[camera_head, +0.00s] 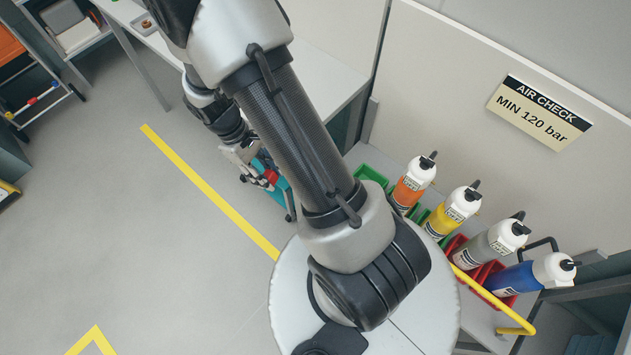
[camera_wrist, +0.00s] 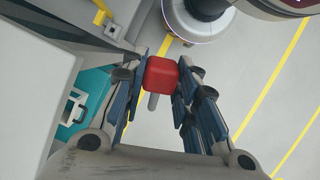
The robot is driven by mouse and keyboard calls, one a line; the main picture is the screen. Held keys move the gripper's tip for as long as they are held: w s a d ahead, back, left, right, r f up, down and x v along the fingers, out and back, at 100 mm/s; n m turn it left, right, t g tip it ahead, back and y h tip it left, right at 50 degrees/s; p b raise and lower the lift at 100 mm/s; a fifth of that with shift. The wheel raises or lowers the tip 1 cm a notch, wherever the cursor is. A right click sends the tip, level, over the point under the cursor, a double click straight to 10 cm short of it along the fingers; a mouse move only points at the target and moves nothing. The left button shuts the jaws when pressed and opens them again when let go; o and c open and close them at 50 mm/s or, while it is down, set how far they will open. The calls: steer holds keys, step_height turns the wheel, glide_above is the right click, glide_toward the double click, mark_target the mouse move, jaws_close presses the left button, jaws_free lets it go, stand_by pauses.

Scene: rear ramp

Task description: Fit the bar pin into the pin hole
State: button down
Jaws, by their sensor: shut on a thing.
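The bar pin (camera_wrist: 160,75) has a red block-shaped head and a short grey shaft (camera_wrist: 153,101). In the wrist view it sits between the blue-padded fingers of my gripper (camera_wrist: 161,82), which is shut on the red head. In the head view my gripper (camera_head: 262,178) is partly hidden behind my arm, with the red head (camera_head: 270,177) showing small beside a teal panel. I cannot clearly make out the pin hole. A small grey bracket (camera_wrist: 113,29) stands out from the grey structure, up and left of the pin in the wrist view.
A white bench (camera_head: 318,62) is behind my arm. Grey floor with a yellow line (camera_head: 205,188) is open at the left.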

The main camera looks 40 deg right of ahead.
steer(key=s+d+f+n+t+h+b, duration=0.1)
steer(key=d+f+n+t+h+b, duration=0.1)
steer(key=d+f+n+h, duration=0.4)
steer(key=s+d+f+n+t+h+b, duration=0.1)
steer(key=d+f+n+t+h+b, duration=0.1)
steer(key=d+f+n+h, duration=0.5)
steer(key=shift+s+f+n+t+h, duration=0.3)
steer(key=shift+f+n+t+h, duration=0.6)
steer(key=shift+f+h, duration=1.3)
steer(key=shift+f+y, duration=0.4)
steer(key=shift+b, duration=0.3)
step_height(320, 180, down, 3)
steer(key=b, duration=0.3)
steer(key=shift+f, duration=0.1)
step_height(320, 180, down, 2)
steer(key=shift+b, duration=0.45)
steer(key=shift+f, duration=0.25)
steer(key=shift+f, duration=1.95)
